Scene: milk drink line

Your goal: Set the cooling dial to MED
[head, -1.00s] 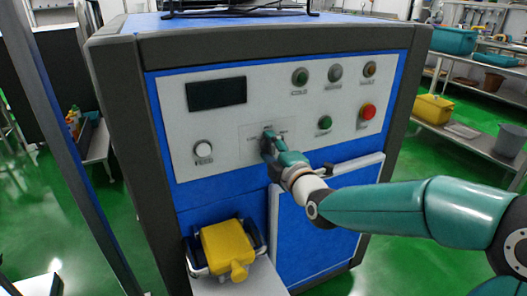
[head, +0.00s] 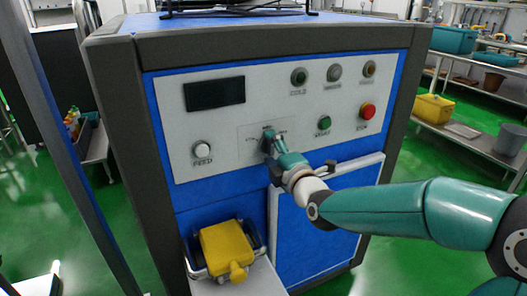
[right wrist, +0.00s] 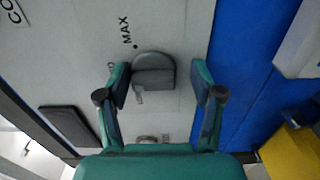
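The cooling dial (right wrist: 153,72) is a dark grey knob on the pale control panel, seen in the right wrist view. A "MAX" mark (right wrist: 125,30) shows beside it; another label is partly hidden by a finger, and I cannot read MED. My right gripper (right wrist: 162,88) is open, with one finger on each side of the dial. The left finger in the picture is close to the dial, contact unclear; the other stands apart. In the head view the right gripper (head: 269,143) is at the dial plate (head: 284,127) and largely hides the dial. My left gripper is not in view.
The panel also has a dark display (head: 214,94), a white feed button (head: 202,148), a green button (head: 324,123) and a red button (head: 367,111). Below, a yellow object (head: 227,248) sits in a holder on the machine's front. Shelves stand at the right.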

